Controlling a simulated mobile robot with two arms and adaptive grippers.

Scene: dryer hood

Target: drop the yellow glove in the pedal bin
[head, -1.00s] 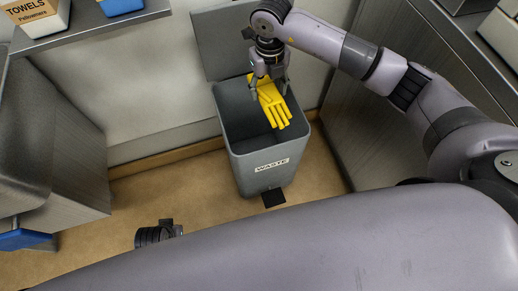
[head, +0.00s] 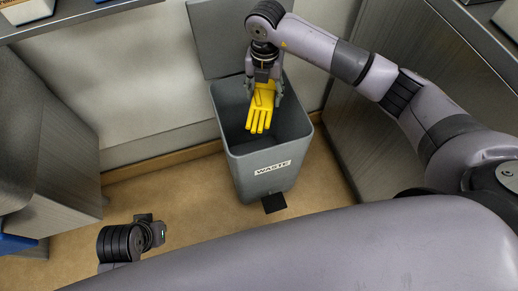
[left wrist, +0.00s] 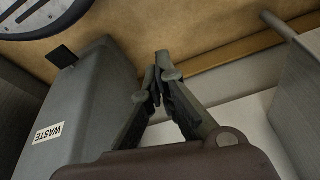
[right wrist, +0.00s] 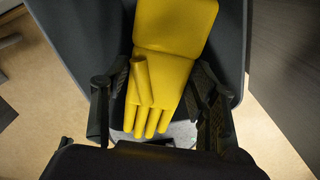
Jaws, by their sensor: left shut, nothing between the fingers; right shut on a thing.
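The yellow glove (head: 260,108) hangs fingers-down at the mouth of the grey pedal bin (head: 262,168), whose lid (head: 225,40) stands open at the back. My right gripper (head: 263,94) is shut on the glove, over the bin's opening. In the right wrist view the glove (right wrist: 165,75) lies between the two fingers, with dark bin walls around it. The bin's floor is mostly hidden. In the left wrist view my left gripper (left wrist: 160,75) is shut and empty, beside the bin (left wrist: 95,105) with its WASTE label.
A black pedal (head: 274,203) sticks out at the bin's front foot. A metal cabinet (head: 345,110) stands close on the right. A grey unit (head: 55,130) stands on the left, with a shelf (head: 80,20) above. The tan floor (head: 190,215) left of the bin is clear.

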